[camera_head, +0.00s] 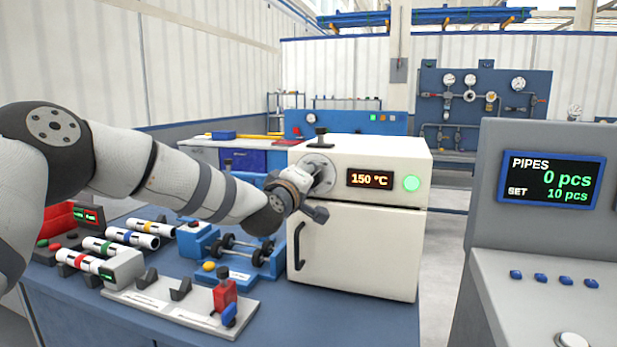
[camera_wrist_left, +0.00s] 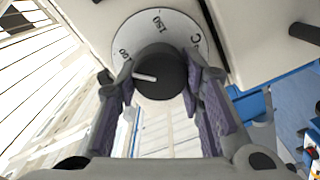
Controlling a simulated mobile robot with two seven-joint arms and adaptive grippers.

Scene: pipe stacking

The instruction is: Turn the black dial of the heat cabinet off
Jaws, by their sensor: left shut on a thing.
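The white heat cabinet (camera_head: 358,255) stands on the blue bench. Its display (camera_head: 370,179) reads 150 °C, and a round green light (camera_head: 411,183) glows beside it. The black dial (camera_wrist_left: 160,72) sits on a pale round scale plate (camera_wrist_left: 190,27) with printed numbers, 150 among them. A white pointer line on the dial points to the left in the left wrist view. My left gripper (camera_wrist_left: 158,90) has its two fingers on either side of the dial and is shut on it. In the head view my gripper (camera_head: 318,182) largely hides the dial. My right gripper is not in view.
Several striped pipes (camera_head: 105,246) lie on the bench at the left. A roller stand (camera_head: 240,250) and a grey fixture with a red clamp (camera_head: 224,295) are in front of the cabinet. A grey console (camera_head: 545,225) stands at the right, its screen reading 0 pcs.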

